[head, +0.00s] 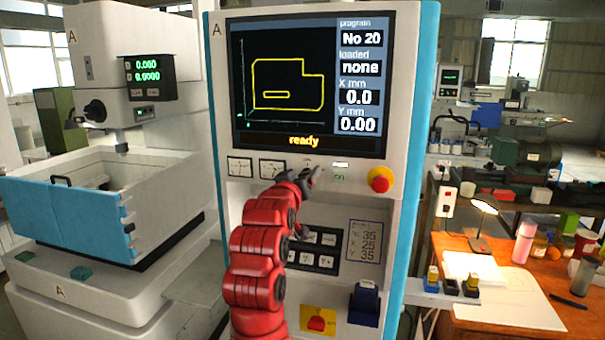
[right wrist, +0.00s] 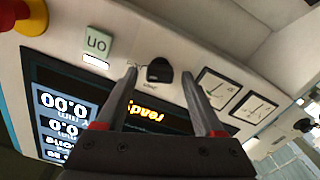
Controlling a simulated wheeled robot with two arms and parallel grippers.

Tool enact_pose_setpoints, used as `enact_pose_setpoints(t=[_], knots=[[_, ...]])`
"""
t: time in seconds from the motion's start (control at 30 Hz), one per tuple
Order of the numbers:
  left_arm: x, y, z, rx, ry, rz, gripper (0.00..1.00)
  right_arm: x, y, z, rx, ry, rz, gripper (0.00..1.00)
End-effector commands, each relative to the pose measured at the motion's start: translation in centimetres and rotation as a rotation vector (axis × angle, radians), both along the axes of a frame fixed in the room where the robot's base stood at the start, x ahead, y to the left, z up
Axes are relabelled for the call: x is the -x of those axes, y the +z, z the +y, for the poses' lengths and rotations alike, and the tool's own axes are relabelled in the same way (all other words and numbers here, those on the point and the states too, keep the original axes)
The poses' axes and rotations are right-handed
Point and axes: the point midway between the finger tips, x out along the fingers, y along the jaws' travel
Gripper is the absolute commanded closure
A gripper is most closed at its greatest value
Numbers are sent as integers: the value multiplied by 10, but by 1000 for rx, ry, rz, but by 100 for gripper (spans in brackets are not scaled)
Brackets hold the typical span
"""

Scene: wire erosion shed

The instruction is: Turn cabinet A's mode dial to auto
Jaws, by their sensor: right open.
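Cabinet A (head: 212,110) stands upright in the middle of the head view, with a lit screen (head: 280,50) reading "ready", program No 20 and loaded none. My right gripper (head: 302,178) is at the panel and hides the dial in the head view. In the right wrist view the open gripper (right wrist: 160,77) has a fingertip on each side of the dial, with gaps. My left gripper is out of view.
A red emergency stop (head: 380,179) on yellow sits right of the dial, with a green "on" label (head: 340,177) between. Two gauges (head: 256,168) are left of it. Below are black keys (head: 312,260) and a dark blue holder (head: 364,305). A cluttered orange bench (head: 490,310) stands at right.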

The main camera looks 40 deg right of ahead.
Motion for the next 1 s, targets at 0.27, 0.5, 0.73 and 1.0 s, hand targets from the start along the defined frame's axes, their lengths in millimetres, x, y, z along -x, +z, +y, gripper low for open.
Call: enact_pose_setpoints(t=[0.27, 0.5, 0.73, 1.0], knots=[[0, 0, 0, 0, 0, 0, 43, 0, 0, 0, 1, -1, -1, 48], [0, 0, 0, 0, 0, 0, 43, 0, 0, 0, 1, -1, -1, 91], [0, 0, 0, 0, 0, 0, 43, 0, 0, 0, 2, -1, 1, 100], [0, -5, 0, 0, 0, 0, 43, 0, 0, 1, 43, 1, 44, 100]])
